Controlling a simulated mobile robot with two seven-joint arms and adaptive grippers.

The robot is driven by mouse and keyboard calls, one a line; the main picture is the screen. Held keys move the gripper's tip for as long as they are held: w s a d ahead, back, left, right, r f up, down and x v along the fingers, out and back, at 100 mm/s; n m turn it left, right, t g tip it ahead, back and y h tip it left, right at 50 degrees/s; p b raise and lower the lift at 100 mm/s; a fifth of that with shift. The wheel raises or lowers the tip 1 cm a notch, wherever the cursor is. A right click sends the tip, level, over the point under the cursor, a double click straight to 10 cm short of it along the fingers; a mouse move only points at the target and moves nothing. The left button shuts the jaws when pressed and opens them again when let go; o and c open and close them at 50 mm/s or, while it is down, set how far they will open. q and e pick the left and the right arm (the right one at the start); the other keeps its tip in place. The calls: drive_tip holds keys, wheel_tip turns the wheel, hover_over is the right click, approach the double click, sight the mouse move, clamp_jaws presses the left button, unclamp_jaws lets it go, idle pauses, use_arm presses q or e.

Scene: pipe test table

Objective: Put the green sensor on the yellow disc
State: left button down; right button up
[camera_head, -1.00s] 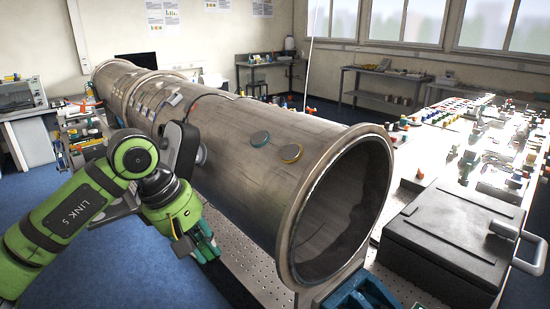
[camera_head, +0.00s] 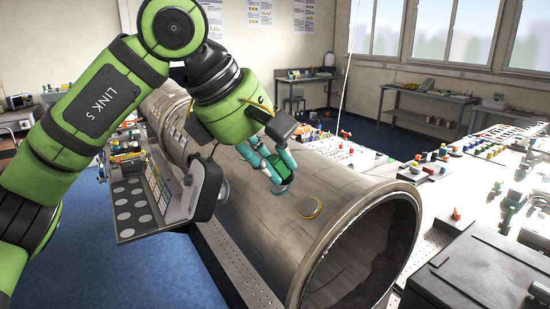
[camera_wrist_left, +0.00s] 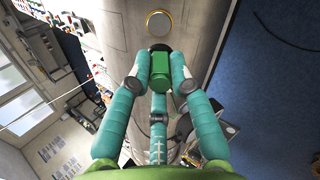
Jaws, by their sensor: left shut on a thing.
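The green sensor (camera_wrist_left: 160,66) is a small green block between the teal fingers of my left gripper (camera_wrist_left: 160,75), which is shut on it. In the head view the left gripper (camera_head: 278,172) reaches down over the top of the big pipe, and the sensor is mostly hidden by the fingers.
The large metal pipe (camera_head: 345,190) lies across the scene with its open end at the front right. A black case (camera_head: 485,270) stands at the lower right. A bright table (camera_head: 460,190) on the right carries many small parts. The pipe top around the yellow disc is clear.

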sight(307, 208)
use_arm(q)
drive_tip(key=shift+b+x, duration=0.35)
drive_tip(key=shift+x, duration=0.8)
drive_tip(key=shift+b+x, duration=0.6)
drive_tip(key=shift+x, duration=1.1)
drive_tip(key=shift+d+f, duration=0.1)
drive_tip(key=shift+f, duration=0.05)
drive_tip(key=shift+b+x, duration=0.35)
drive_tip(key=shift+x, duration=0.75)
drive_tip(key=shift+f, duration=0.2)
